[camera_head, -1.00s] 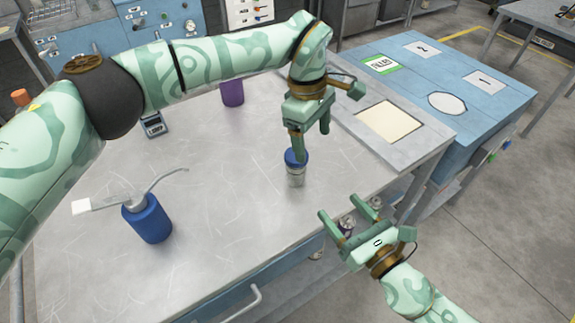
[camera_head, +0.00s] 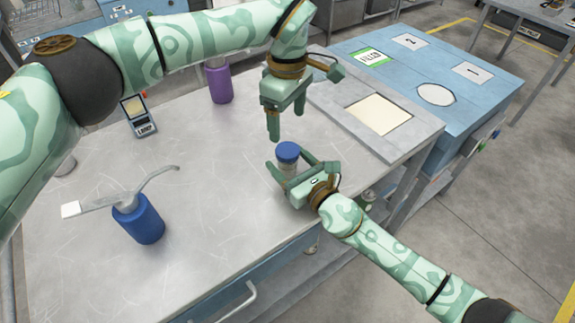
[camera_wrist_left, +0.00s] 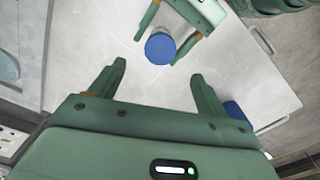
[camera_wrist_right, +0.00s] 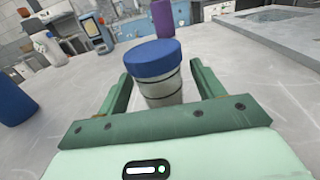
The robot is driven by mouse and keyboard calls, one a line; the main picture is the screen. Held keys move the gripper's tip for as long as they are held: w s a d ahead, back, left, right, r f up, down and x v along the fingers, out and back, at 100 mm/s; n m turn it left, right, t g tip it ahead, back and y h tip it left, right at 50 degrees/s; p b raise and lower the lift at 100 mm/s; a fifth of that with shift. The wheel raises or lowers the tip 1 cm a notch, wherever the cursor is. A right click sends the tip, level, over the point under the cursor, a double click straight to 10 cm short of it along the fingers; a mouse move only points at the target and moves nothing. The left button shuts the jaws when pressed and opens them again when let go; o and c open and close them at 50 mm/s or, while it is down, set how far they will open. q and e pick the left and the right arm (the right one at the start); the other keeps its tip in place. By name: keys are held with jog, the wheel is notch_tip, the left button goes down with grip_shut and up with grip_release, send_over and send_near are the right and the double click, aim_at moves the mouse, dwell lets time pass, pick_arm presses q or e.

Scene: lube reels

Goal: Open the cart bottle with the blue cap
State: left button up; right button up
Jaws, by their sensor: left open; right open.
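The cart bottle is a small clear jar with a blue cap (camera_head: 288,151), upright on the metal table with its cap on. In the right wrist view its body (camera_wrist_right: 162,92) stands between my open fingers. My right gripper (camera_head: 289,162) is open around the jar, low beside its body; the left wrist view shows no clear grip. My left gripper (camera_head: 287,120) is open and empty, above and a little behind the cap. In the left wrist view the cap (camera_wrist_left: 160,49) lies just beyond my left fingertips.
A purple bottle (camera_head: 219,82) and a small scale-like device (camera_head: 140,116) stand farther back. A blue cabinet (camera_head: 465,65) with numbered labels adjoins on the right. The table between these is mostly clear.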

aim_at(288, 150)
jog(key=shift+w+a, duration=0.2)
jog(key=shift+w, duration=0.1)
grip_shut()
pick_arm(q)
jog(key=shift+f, duration=4)
